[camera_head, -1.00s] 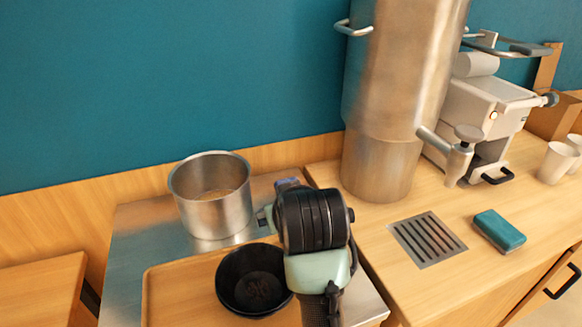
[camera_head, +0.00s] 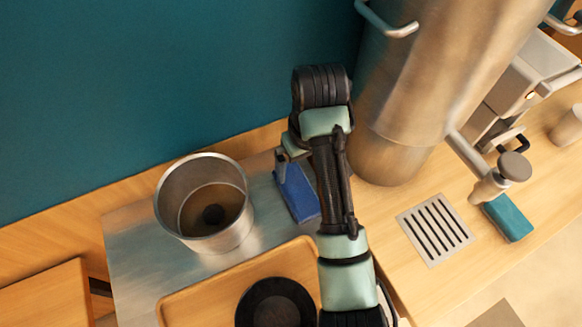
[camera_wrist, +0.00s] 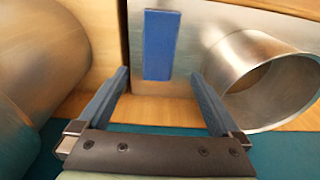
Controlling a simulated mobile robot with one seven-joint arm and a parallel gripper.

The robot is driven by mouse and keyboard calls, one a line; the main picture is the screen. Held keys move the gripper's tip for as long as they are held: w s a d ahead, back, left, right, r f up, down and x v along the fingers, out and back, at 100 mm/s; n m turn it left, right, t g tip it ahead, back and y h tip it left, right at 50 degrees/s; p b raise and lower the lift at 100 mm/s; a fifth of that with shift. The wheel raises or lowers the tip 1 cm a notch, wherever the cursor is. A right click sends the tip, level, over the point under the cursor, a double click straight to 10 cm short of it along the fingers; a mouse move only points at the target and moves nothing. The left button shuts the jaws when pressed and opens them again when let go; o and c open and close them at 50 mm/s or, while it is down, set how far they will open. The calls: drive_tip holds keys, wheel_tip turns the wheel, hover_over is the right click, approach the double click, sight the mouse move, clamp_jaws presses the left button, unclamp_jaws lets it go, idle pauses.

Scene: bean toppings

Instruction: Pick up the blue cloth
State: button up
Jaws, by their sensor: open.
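The blue cloth (camera_head: 297,193) lies as a flat rectangle on the metal counter, between the metal pot and my arm. In the wrist view the cloth (camera_wrist: 160,45) is ahead of my fingertips, roughly centred between them. My gripper (camera_wrist: 160,76) is open and empty, with its two blue-grey fingers apart. In the head view my gripper (camera_head: 283,168) is partly hidden by my wrist and shows at the cloth's upper left end. I cannot tell its exact height above the cloth.
An open metal pot (camera_head: 205,208) stands just left of the cloth. A wooden tray (camera_head: 190,300) with a black bowl (camera_head: 274,306) is in front. A tall metal cylinder (camera_head: 430,70) rises to the right. A teal sponge (camera_head: 508,218) lies beyond the drain grate (camera_head: 435,228).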

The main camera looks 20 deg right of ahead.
hover_over(297, 189)
drive_tip(key=s, duration=0.2)
wheel_tip(297, 189, down, 6)
drive_tip(key=shift+w+d+f, duration=0.1)
drive_tip(key=shift+f, duration=0.1)
drive_tip(key=shift+w+f+p, duration=0.15)
drive_tip(key=shift+w+f, duration=0.1)
drive_tip(key=shift+f, duration=0.75)
drive_tip(key=shift+w+f+p, duration=0.15)
drive_tip(key=shift+w+f, duration=0.15)
drive_tip(key=shift+f, duration=0.7)
drive_tip(key=shift+w+f+p, duration=0.15)
drive_tip(key=shift+w+f, duration=0.1)
drive_tip(key=shift+f, duration=0.75)
drive_tip(key=shift+c, duration=0.3)
drive_tip(key=c, duration=1)
wheel_tip(297, 189, up, 10)
drive_tip(key=shift+r+b, duration=0.1)
drive_tip(key=shift+b, duration=0.2)
drive_tip(key=shift+c, duration=0.2)
